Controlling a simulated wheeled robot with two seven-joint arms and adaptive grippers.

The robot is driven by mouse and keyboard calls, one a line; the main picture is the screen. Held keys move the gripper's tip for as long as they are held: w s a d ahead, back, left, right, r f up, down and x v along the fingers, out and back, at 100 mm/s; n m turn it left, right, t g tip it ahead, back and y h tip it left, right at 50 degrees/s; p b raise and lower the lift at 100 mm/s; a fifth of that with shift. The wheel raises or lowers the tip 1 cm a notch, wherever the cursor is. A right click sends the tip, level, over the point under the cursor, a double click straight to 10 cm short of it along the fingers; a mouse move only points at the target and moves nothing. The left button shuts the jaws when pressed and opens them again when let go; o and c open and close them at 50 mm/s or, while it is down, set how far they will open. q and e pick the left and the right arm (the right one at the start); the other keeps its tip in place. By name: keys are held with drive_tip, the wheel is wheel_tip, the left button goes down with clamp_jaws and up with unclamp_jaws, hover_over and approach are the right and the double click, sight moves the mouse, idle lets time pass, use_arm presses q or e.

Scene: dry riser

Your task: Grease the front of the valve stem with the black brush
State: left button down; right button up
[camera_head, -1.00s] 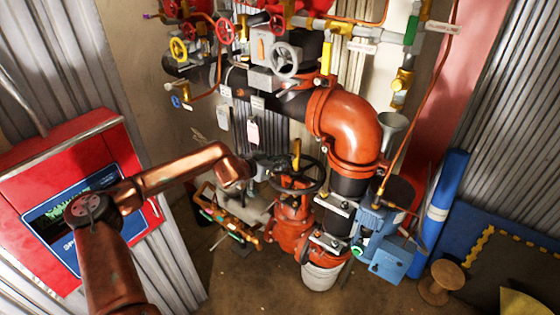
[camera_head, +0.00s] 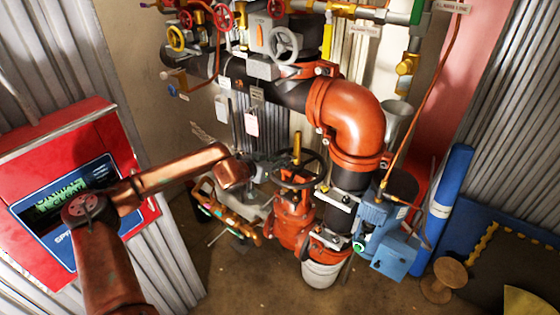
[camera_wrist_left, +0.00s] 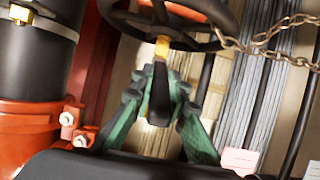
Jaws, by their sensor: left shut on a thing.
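The valve stem (camera_head: 297,145) is an upright brass rod rising through the black handwheel (camera_head: 317,158) of the red valve (camera_head: 291,222). My left gripper (camera_head: 268,168) is just left of the handwheel in the head view. In the left wrist view its green fingers (camera_wrist_left: 157,88) are shut on the black brush (camera_wrist_left: 160,95), which points up the picture toward the handwheel (camera_wrist_left: 140,28). A brass-coloured piece shows at the brush's far end; I cannot tell whether it belongs to the brush or the stem, nor whether they touch. My right gripper is not in view.
A large orange pipe elbow (camera_head: 348,112) and a blue box (camera_head: 390,256) stand right of the valve. A chain (camera_wrist_left: 265,45) hangs by the handwheel. A white bucket (camera_head: 320,274) sits below. A red cabinet (camera_head: 80,150) is at left.

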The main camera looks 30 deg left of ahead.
use_arm(q)
drive_tip(key=shift+f+b, duration=0.35)
drive_tip(key=shift+f, duration=0.35)
drive_tip(key=shift+r, duration=0.1)
drive_tip(key=shift+r, duration=0.15)
drive_tip(key=shift+r+p, duration=0.7)
drive_tip(key=shift+r, duration=0.5)
drive_tip(key=shift+r+p, duration=0.15)
drive_tip(key=shift+p, duration=0.2)
drive_tip(key=shift+r+p, duration=0.8)
drive_tip(key=shift+r, duration=0.5)
drive_tip(key=shift+f, duration=0.1)
